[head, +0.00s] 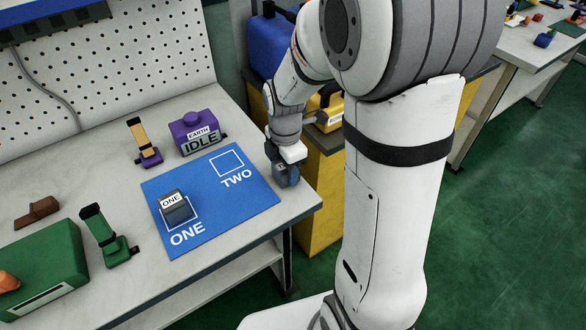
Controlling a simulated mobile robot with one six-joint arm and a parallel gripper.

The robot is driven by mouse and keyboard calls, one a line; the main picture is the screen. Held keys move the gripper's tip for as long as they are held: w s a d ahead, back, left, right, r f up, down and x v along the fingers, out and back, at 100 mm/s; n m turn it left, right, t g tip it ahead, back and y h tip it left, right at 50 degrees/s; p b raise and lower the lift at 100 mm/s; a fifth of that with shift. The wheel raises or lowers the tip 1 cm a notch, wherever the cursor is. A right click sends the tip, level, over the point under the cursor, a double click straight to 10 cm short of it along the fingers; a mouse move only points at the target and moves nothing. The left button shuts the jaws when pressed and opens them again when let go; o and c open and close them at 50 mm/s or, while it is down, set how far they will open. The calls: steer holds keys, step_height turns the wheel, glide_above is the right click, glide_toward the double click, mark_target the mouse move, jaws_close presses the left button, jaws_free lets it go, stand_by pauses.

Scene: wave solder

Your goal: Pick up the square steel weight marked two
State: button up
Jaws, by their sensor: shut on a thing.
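My gripper (286,175) is low at the right end of the workbench, just right of the blue mat (215,213). It is shut on a small grey thing, mostly hidden by the gripper itself; no marking on it can be read. A grey steel weight labelled ONE (178,212) sits on the mat in the outlined square marked ONE. The outlined square marked TWO (228,163) is empty. No weight with a readable two shows.
A purple box reading EARTH and IDLE (196,136) stands behind the mat. A yellow-topped clamp (144,145), a green clamp (107,237), a green box (42,268) and a brown piece (37,211) lie left. A yellow cabinet (322,190) stands right of the bench.

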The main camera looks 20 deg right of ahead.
steer(key=c, duration=0.4)
steer(key=shift+o, duration=0.2)
step_height(320, 180, up, 10)
steer(key=shift+r+p, duration=0.1)
steer(key=shift+p, duration=0.6)
